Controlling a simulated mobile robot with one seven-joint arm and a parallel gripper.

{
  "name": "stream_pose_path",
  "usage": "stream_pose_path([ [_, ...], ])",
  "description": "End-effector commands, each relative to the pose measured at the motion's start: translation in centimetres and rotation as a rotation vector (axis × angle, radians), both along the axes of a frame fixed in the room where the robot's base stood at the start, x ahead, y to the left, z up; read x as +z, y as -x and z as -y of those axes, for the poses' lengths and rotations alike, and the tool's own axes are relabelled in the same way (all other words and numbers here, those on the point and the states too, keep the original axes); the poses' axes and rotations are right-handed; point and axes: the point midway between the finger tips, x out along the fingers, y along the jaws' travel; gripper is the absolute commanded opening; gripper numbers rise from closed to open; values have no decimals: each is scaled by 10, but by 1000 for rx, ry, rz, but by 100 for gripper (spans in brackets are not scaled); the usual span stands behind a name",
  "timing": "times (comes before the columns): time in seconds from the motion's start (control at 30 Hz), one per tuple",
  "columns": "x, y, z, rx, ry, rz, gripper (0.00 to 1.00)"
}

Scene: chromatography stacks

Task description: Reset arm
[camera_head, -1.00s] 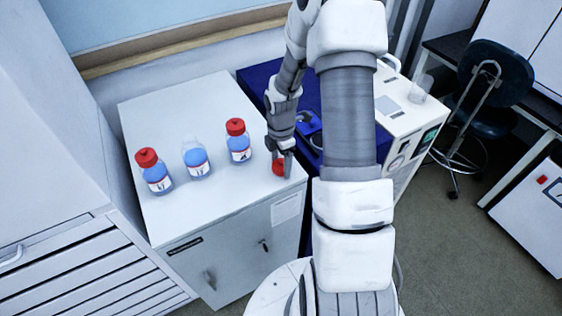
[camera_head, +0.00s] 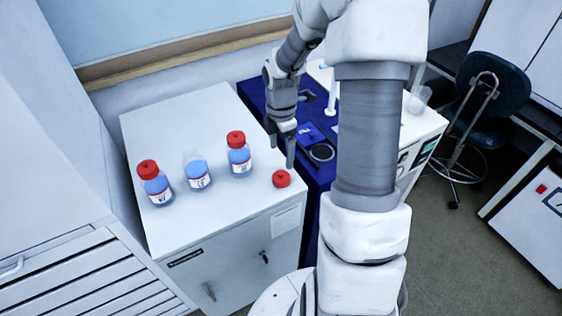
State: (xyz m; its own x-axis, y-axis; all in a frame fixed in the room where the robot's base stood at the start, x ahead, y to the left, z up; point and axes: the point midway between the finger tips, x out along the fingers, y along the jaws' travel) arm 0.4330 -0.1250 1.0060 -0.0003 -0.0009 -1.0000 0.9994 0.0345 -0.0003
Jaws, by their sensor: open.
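My gripper (camera_head: 282,150) points down above the right edge of the white cabinet top, with its two fingers apart and nothing between them. A loose red cap (camera_head: 281,179) lies on the cabinet top just below and in front of the fingers, apart from them. My arm reaches up and over from the front, and its large links cover part of the blue bench and the instrument on the right.
On the white cabinet (camera_head: 215,225) stand a left red-capped bottle (camera_head: 155,185), an uncapped middle bottle (camera_head: 197,172) and a right red-capped bottle (camera_head: 238,156). A dark chair (camera_head: 497,85) stands at right.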

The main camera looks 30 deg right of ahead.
Motion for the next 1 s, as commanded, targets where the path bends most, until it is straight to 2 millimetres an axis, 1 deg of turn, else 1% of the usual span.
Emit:
stream_pose_path([
  [0.03, 8, -1, 0, -1, 1, 2, 93],
  [0.2, 20, 0, 0, -1, -1, 1, 93],
  [0.77, 22, 0, -1, -6, 2, 2, 93],
  [0.87, 33, 2, -4, -45, 16, 16, 93],
  [0.97, 54, 6, -11, -138, 44, 48, 93],
  [1.0, 65, 9, -15, -190, 55, 67, 93],
])
